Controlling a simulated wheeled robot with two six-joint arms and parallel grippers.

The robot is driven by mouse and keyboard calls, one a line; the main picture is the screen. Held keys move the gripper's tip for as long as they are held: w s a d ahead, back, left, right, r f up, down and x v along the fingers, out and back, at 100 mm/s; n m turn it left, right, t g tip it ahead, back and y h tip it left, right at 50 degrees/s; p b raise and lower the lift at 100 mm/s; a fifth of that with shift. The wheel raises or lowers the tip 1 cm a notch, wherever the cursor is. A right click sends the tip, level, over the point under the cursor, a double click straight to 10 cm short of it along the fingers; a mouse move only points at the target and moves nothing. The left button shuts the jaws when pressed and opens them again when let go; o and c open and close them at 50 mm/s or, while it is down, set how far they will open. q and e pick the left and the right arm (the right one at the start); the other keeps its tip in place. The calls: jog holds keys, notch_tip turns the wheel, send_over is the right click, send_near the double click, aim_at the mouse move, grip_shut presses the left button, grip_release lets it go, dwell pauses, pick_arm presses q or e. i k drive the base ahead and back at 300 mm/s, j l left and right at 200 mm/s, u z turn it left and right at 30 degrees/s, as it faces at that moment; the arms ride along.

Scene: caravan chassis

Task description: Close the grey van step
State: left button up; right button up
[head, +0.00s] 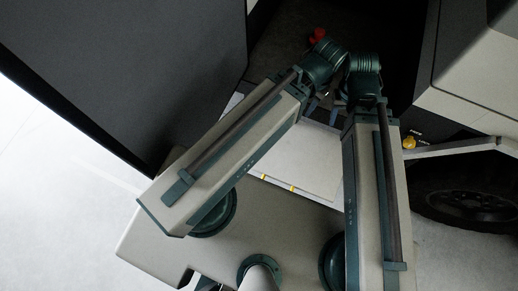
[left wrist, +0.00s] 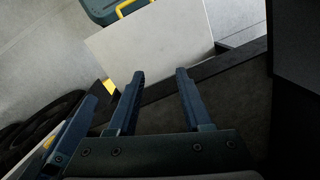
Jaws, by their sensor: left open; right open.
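The grey van step (head: 296,160) is a flat light panel standing out below the dark doorway, partly hidden by my arms. It also shows in the left wrist view (left wrist: 150,45) as a pale plate beyond my fingers. My left gripper (left wrist: 161,75) is open and empty, its two fingers pointing toward the inner edge of the step; I cannot tell whether they touch it. My right gripper (head: 339,98) is open beside the left one, near the step's doorway side. In the left wrist view, another blue finger lies close on the left, apparently the right gripper's.
A large dark door panel (head: 130,65) fills the upper left. The pale van body (head: 470,85) is on the right, above a dark wheel (head: 470,203). A small red thing (head: 317,36) shows in the dark doorway. The pale floor (head: 50,190) at left is clear.

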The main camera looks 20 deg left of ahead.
aim_at(308, 159)
jog(key=k+j, duration=0.15)
jog(key=k, duration=0.2)
jog(key=k+j, duration=0.2)
jog(key=k+j+u, duration=0.1)
jog(key=k+u, duration=0.15)
jog(key=k, duration=0.15)
jog(key=k+j+u, duration=0.25)
jog(key=k, duration=0.15)
jog(key=l, duration=0.1)
